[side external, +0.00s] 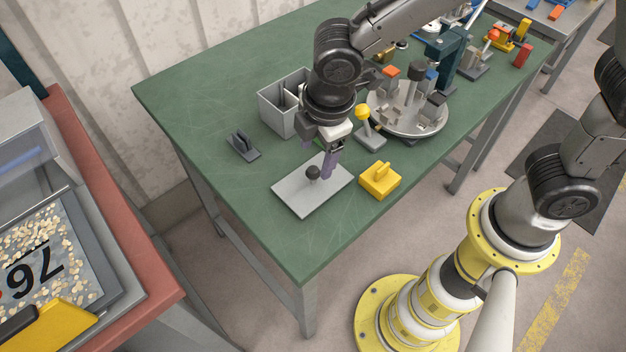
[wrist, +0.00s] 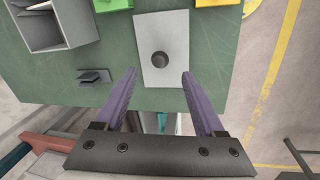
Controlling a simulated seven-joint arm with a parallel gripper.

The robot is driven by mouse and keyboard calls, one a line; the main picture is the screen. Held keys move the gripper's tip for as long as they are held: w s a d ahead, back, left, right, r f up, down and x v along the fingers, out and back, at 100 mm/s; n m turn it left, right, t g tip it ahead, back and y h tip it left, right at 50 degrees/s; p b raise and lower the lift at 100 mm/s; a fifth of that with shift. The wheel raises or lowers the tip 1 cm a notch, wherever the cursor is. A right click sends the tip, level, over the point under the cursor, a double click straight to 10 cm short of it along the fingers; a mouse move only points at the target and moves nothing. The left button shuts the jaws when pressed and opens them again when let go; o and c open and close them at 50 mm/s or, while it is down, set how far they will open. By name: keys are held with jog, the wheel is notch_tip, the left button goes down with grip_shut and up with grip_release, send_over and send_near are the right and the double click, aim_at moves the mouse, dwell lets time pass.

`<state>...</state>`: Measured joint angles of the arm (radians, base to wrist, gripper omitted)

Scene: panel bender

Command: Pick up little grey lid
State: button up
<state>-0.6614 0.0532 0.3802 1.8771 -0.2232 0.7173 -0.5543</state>
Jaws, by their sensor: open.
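A flat light grey plate with a round dark knob on top (side external: 296,197) lies on the green table near its front corner; it also shows in the wrist view (wrist: 176,28). A smaller dark grey piece with an upright fin (side external: 243,147) lies to its left, also in the wrist view (wrist: 95,77). I cannot tell for sure which of the two is the lid. My gripper (side external: 328,168) has purple fingers and hangs over the plate, close to the knob. In the wrist view my gripper (wrist: 158,74) is open and empty, its fingertips on either side of the knob's line.
A yellow block with a handle (side external: 380,181) sits right of the plate. A grey divided bin (side external: 278,113), a yellow-knobbed stand (side external: 368,130) and a round turntable with parts (side external: 413,119) stand behind. The table's left and front areas are clear.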

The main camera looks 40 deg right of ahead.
aim_at(313, 170)
jog(key=shift+w+d+f, duration=0.1)
jog(key=shift+w+f, duration=0.1)
jog(key=shift+f, duration=0.8)
jog(key=shift+w+f, duration=0.15)
jog(key=shift+f, duration=0.9)
jog(key=shift+w+d+f, duration=0.1)
jog(key=shift+w+f, duration=0.1)
jog(key=shift+f, duration=0.8)
grip_shut()
